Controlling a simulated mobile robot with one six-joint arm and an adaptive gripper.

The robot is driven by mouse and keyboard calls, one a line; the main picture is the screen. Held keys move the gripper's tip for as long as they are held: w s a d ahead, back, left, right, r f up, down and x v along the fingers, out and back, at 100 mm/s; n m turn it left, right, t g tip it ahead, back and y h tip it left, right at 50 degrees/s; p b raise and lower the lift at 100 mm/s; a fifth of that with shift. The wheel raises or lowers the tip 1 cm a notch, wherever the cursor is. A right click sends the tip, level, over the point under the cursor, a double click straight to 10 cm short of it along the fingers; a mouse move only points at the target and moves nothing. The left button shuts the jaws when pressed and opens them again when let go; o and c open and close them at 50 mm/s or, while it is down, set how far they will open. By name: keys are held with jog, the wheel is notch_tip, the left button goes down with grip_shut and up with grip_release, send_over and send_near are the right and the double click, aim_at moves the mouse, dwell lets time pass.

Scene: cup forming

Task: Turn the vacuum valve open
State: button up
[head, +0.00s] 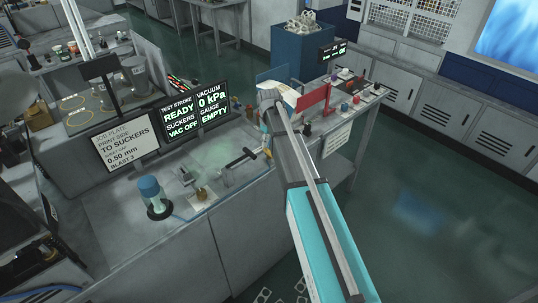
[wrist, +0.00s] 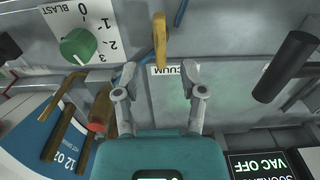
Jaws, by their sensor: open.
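The vacuum valve's yellow lever (wrist: 160,42) shows at the top middle of the wrist view. A white label (wrist: 176,70), partly hidden and reading "CUUM", is just below it. My gripper (wrist: 160,73) is open, with one finger on each side of the lever's line. The lever's lower end lies between the fingertips or just beyond them; I cannot tell the depth. No contact shows. In the head view the valve cannot be made out clearly near my arm.
A green blast knob (wrist: 78,46) is left of the lever, and a red-tipped brown handle (wrist: 100,115) is near my left finger. A black cylindrical handle (wrist: 292,55) is at the right. In the head view a blue-topped jar (head: 150,188) stands on the bench's left.

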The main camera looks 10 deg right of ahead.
aim_at(269, 150)
jog(key=shift+f+b, duration=2.2)
jog(key=shift+f, duration=0.35)
grip_shut()
